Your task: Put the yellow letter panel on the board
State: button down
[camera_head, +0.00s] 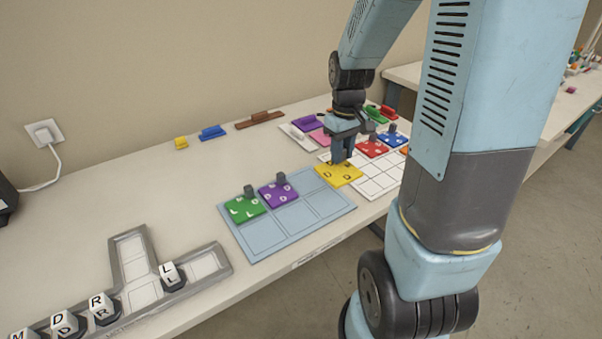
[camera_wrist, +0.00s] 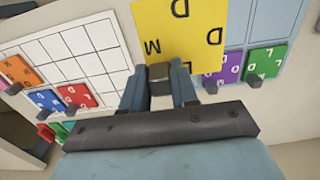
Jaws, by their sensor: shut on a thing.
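The yellow letter panel (camera_head: 339,174) is a flat square with dark letters. My gripper (camera_head: 343,157) is shut on its dark knob, and the panel is over the far right corner of the light blue board (camera_head: 268,236). I cannot tell whether it touches the board. The board has a grid of cells, with a green panel (camera_head: 244,208) and a purple panel (camera_head: 278,193) in its far row. In the wrist view the yellow panel (camera_wrist: 180,32) extends beyond my fingers (camera_wrist: 160,88), beside the purple panel (camera_wrist: 226,66) and the green panel (camera_wrist: 265,62).
A white grid board (camera_head: 378,186) lies to the right, with red (camera_head: 372,149) and blue (camera_head: 391,139) panels near it. A grey letter-block tray (camera_head: 135,282) is at the front left. Small coloured pieces lie at the back.

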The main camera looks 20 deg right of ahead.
jog(key=w+a+f, duration=0.1)
jog(key=w+f, duration=0.2)
jog(key=w, duration=0.1)
jog(key=w+a+f, duration=0.1)
jog(key=w+f, duration=0.2)
jog(key=w, duration=0.1)
jog(key=w+a+f, duration=0.2)
jog(key=w+f, duration=0.1)
jog(key=w, duration=0.1)
jog(key=shift+w+f, duration=0.1)
jog(key=shift+w, duration=0.25)
jog(key=shift+w+a+f, duration=0.1)
jog(key=shift+w+f, duration=0.1)
jog(key=shift+f, duration=0.1)
notch_tip(320, 180, down, 3)
jog(key=shift+w+f, duration=0.1)
jog(key=shift+f, duration=0.05)
jog(key=c, duration=0.9)
grip_release()
jog(key=shift+o, duration=0.2)
